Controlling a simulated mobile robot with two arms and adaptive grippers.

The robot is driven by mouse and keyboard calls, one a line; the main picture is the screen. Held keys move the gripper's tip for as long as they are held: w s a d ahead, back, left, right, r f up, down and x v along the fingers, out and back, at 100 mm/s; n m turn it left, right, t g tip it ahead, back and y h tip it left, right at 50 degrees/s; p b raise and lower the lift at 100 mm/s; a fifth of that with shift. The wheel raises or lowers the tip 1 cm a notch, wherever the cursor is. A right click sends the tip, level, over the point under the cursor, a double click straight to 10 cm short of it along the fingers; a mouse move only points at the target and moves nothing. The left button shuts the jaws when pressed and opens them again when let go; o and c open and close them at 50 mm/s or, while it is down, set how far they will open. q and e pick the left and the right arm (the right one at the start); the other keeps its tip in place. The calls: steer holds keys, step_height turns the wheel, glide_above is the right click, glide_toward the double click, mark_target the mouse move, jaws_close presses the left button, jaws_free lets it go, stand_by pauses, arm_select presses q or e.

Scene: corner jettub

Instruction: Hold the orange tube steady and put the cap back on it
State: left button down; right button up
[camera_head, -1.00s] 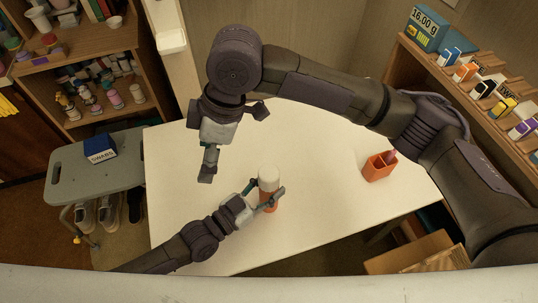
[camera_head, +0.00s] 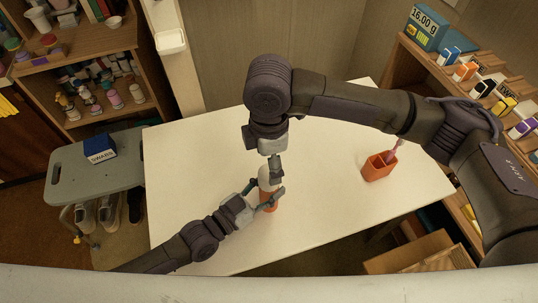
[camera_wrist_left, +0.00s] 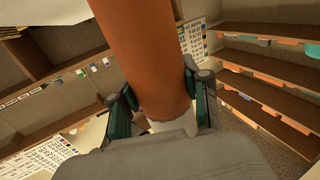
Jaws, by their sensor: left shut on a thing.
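The orange tube (camera_head: 270,203) stands on the white table with a white top part (camera_head: 264,182). My left gripper (camera_head: 269,198) is shut around the tube from the left. In the left wrist view the orange tube (camera_wrist_left: 148,60) runs between the two fingers, with a white part (camera_wrist_left: 170,125) at its lower end in the picture. My right gripper (camera_head: 275,172) is right over the tube's white top. It partly hides that top, and I cannot tell whether its fingers touch it or are closed. I cannot tell whether the white part is the cap.
An orange-red holder (camera_head: 378,168) with a pinkish stick stands on the table's right side. The white table (camera_head: 195,160) is clear at left. A grey stool (camera_head: 75,175) with a blue box is at left. Shelves stand on both sides, and an open cardboard box (camera_head: 420,255) is at lower right.

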step_height(320, 180, down, 7)
steer(key=shift+r, duration=0.1)
steer(key=shift+c, duration=0.2)
steer(key=c, duration=1.2)
steer(key=shift+m, duration=0.9)
steer(key=o, duration=1.3)
steer(key=shift+r, duration=0.15)
steer(key=shift+r, duration=2.15)
steer(key=shift+c, duration=0.3)
